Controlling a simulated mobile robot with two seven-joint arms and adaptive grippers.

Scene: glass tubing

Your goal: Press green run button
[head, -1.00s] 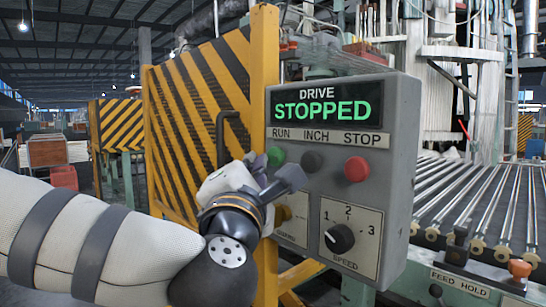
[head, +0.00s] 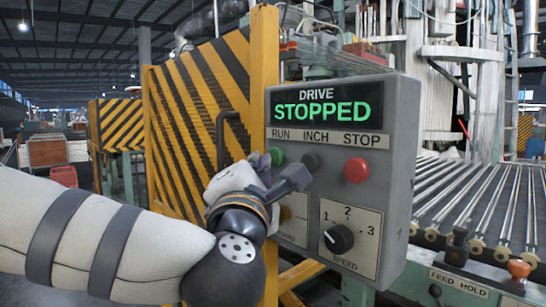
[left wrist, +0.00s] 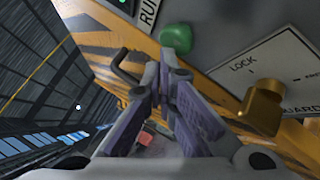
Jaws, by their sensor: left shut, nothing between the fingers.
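The green RUN button (head: 277,156) is at the left of the grey control box (head: 400,150), under the RUN label. The display (head: 320,108) reads DRIVE STOPPED. My left gripper (head: 264,160) is shut and empty, its tips just left of the green button. In the left wrist view the shut fingertips (left wrist: 174,66) lie just below the green button (left wrist: 176,37). I cannot tell whether they touch it. My right gripper is not in view.
The speed knob (head: 339,238) is below. A yellow guard key or lever (left wrist: 262,108) stands out close to the fingers. A yellow-black striped guard (head: 195,110) stands left; rollers (head: 480,200) lie right.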

